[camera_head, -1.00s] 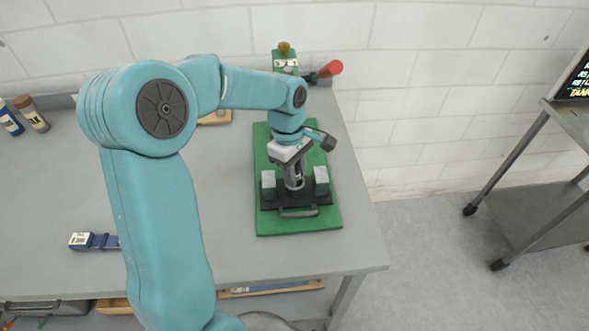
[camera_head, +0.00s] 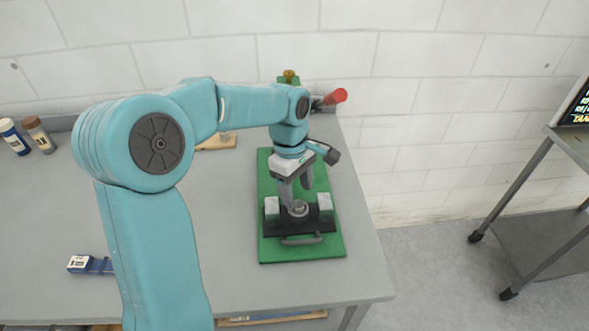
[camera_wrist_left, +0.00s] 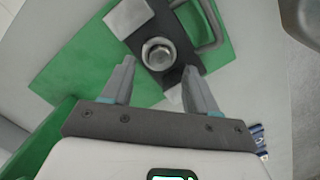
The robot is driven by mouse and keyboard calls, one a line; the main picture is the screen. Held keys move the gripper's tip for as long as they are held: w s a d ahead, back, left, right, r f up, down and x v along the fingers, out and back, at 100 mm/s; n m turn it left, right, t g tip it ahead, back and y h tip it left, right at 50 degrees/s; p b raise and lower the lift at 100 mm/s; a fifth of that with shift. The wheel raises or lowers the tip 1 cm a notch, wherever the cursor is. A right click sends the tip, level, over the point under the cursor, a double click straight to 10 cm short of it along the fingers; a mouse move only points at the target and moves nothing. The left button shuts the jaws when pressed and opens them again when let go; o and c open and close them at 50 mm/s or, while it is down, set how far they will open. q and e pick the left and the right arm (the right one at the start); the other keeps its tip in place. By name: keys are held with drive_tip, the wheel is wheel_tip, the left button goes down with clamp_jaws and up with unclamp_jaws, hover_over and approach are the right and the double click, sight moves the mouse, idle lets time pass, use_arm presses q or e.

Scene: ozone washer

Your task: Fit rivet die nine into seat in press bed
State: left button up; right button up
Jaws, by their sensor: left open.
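The rivet die (camera_wrist_left: 158,54), a round silver metal piece, sits in the middle of the black press bed (camera_head: 268,241), between two light grey blocks. In the head view the die (camera_head: 298,208) shows just below my left gripper (camera_head: 296,203). My left gripper is open above the bed, with nothing between its fingers. In the left wrist view its two fingers (camera_wrist_left: 158,75) stand apart, with the die a little beyond their tips. Whether the die is fully down in its seat cannot be told. My right gripper is not in view.
The green press base (camera_head: 330,247) lies on the grey table (camera_head: 215,265). A red-handled lever (camera_head: 335,97) stands at its back. A cart (camera_head: 535,215) stands at right.

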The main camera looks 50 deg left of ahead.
use_arm(q)
wheel_tip(320, 180, up, 8)
drive_tip(key=shift+a, duration=0.45)
drive_tip(key=shift+s, duration=0.15)
